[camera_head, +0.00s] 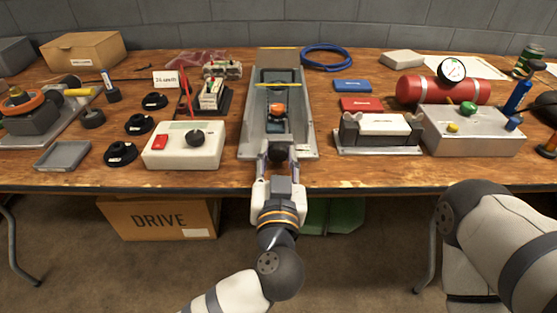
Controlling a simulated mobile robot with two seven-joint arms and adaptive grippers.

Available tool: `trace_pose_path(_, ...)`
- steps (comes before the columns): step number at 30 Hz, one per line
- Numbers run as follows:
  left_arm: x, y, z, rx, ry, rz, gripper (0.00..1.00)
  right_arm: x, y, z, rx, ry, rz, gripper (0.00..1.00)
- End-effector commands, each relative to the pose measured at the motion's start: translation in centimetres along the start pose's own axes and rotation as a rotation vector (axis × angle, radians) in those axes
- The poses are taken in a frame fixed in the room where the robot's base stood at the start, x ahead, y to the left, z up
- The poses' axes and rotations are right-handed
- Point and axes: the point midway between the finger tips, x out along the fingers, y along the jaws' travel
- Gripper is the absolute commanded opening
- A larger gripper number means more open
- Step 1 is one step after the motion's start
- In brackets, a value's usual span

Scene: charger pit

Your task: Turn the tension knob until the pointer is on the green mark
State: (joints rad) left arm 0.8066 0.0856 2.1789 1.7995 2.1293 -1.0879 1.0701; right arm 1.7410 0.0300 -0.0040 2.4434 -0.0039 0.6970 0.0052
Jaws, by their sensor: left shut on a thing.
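A long grey metal channel (249,140) lies in the middle of the table, its near end at the front edge. A dark round knob (278,154) sits at that near end. My left gripper (278,160) reaches up from below, with its fingers on either side of the knob and shut on it. Inside the channel are an orange part (277,108) on a dark block and a thin yellow line (277,84) across it. I cannot make out a pointer or a green mark at this size. My right gripper is not in view; only my right arm shows at lower right.
A white box with a dark dial (166,157) stands left of the channel. A clamp fixture with a white block (382,126) and a grey box with coloured knobs (485,142) stand right. A blue cable coil (326,57) lies behind. A DRIVE carton (160,216) is under the table.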

Motion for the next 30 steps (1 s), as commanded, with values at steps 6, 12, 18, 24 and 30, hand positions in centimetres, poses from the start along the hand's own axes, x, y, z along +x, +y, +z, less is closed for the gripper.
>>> trace_pose_path(6,-0.1,0.0,0.8,-0.201,-0.012,-0.003,0.05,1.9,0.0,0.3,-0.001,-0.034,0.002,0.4)
trace_pose_path(12,-0.1,0.0,0.8,-0.366,-0.012,-0.003,0.05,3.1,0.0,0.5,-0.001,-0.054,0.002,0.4)
trace_pose_path(18,-0.1,0.0,0.8,-0.494,-0.012,-0.002,0.05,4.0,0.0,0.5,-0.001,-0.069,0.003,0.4)
trace_pose_path(24,-0.1,0.0,0.7,-0.576,-0.013,-0.002,0.05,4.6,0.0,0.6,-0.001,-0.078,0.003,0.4)
trace_pose_path(30,-0.1,0.0,0.6,-0.616,-0.013,-0.002,0.05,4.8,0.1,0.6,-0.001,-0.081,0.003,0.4)
